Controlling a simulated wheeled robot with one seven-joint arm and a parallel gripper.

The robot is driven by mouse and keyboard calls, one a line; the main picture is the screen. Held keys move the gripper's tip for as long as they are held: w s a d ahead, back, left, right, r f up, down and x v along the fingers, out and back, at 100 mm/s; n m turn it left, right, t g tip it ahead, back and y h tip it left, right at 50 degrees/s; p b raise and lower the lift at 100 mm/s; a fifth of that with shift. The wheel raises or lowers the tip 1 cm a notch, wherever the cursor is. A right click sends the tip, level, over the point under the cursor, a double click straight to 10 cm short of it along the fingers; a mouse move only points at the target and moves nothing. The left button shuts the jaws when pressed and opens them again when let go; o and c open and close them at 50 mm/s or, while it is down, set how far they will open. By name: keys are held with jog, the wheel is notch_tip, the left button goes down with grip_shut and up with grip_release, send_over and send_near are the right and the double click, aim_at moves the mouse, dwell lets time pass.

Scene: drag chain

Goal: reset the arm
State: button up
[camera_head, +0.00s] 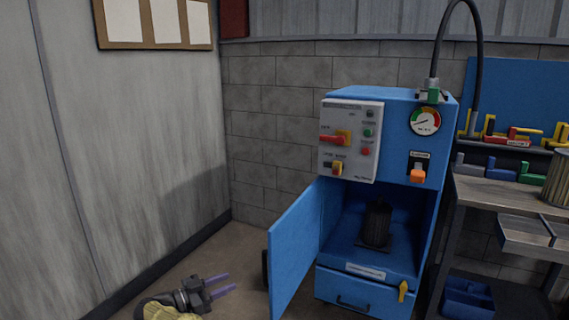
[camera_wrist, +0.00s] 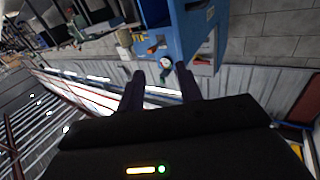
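My gripper (camera_head: 221,286) shows at the bottom of the head view, low and left of the blue cabinet. Its two purple-grey fingers are parallel, with a clear gap between them and nothing held. In the wrist view the two dark fingers (camera_wrist: 160,92) also stand apart and empty. Part of my arm with a yellowish section shows at the bottom edge of the head view; the rest of the arm is out of view.
A blue cabinet (camera_head: 387,94) stands against the block wall with its door (camera_head: 296,245) swung open toward my gripper. A dark cylinder (camera_head: 376,222) stands inside. A workbench (camera_head: 497,193) is at right. The floor between gripper and left wall looks clear.

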jog(key=w+d+r+n+t+y, duration=0.35)
jog(key=w+r+t+y, duration=0.3)
jog(key=w+r, duration=0.45)
jog(key=d+r+n+y, duration=0.5)
jog(key=n+y, duration=0.3)
jog(key=y, duration=0.1)
jog(key=s+d+f+g, duration=0.45)
jog(key=s+d, duration=0.35)
jog(key=s, duration=0.6)
jog(key=s+d+f+g, duration=0.45)
jog(key=s+d, duration=0.35)
jog(key=s, duration=0.5)
jog(key=s+d+f+g, duration=0.45)
jog(key=s+d, duration=0.45)
jog(key=s, duration=0.5)
notch_tip(320, 180, down, 10)
jog(key=r+b, duration=0.1)
jog(key=b, duration=0.9)
notch_tip(320, 180, up, 35)
jog(key=p, duration=3.4)
jog(key=shift+w+a+f+p, duration=0.2)
jog(key=shift+w+p, duration=0.15)
jog(key=shift+p, duration=0.05)
